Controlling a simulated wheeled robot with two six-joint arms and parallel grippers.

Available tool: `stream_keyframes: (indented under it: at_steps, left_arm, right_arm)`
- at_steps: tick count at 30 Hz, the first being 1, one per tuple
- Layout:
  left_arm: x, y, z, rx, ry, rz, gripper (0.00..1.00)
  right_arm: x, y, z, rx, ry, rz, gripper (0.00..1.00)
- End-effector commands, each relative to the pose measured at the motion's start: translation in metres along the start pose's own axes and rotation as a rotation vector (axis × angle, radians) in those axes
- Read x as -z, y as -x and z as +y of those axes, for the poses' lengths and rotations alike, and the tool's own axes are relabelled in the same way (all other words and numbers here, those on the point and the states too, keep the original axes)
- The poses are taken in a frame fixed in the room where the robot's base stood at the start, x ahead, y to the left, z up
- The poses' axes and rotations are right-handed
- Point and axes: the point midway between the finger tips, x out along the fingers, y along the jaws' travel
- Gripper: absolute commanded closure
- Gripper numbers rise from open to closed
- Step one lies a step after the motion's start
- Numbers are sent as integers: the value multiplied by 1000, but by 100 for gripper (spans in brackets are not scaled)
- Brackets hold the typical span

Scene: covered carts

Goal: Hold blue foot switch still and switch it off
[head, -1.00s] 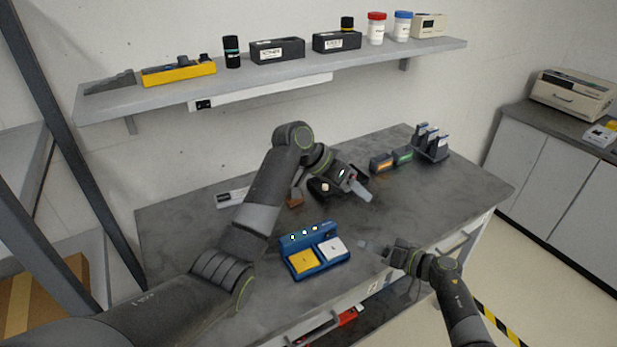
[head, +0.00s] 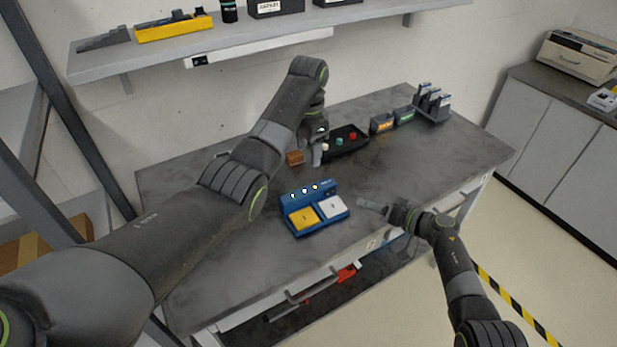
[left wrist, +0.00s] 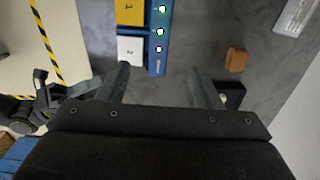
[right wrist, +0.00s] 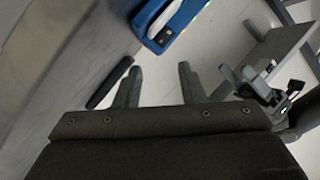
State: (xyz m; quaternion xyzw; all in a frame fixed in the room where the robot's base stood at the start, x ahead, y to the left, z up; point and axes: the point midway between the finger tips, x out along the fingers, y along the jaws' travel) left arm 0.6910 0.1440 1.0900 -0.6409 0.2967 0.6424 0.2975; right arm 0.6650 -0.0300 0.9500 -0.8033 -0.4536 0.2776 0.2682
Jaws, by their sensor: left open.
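The blue foot switch (head: 318,217) lies on the grey bench with a yellow pedal (head: 303,218) and a white pedal (head: 332,207). Three small lights show along its raised back strip. My left gripper (head: 317,157) is open and empty, pointing down above the bench behind the switch. In the left wrist view its fingers (left wrist: 158,88) are apart beside the end of the switch (left wrist: 158,50). My right gripper (head: 372,206) is just right of the switch, apart from it. In the right wrist view its fingers (right wrist: 160,86) are apart and empty, with the switch's blue side (right wrist: 150,15) ahead.
A brown block (head: 295,158) and a black tray (head: 345,142) with coloured buttons lie behind the switch. Small bins (head: 383,124) and a rack (head: 432,103) stand at the back right. A shelf (head: 250,38) runs above the bench. The bench left of the switch is clear.

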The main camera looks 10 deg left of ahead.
Motion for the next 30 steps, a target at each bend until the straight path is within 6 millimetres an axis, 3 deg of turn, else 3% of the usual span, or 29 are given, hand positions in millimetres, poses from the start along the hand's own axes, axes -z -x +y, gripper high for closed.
stream_keyframes:
  at_steps: [16,30]
  left_arm:
    - [0,-107,1,-2,0,-1,41]
    - [1,-135,0,0,0,2,41]
  right_arm:
    - [0,0,0,0,0,0,64]
    - [0,0,0,0,0,0,64]
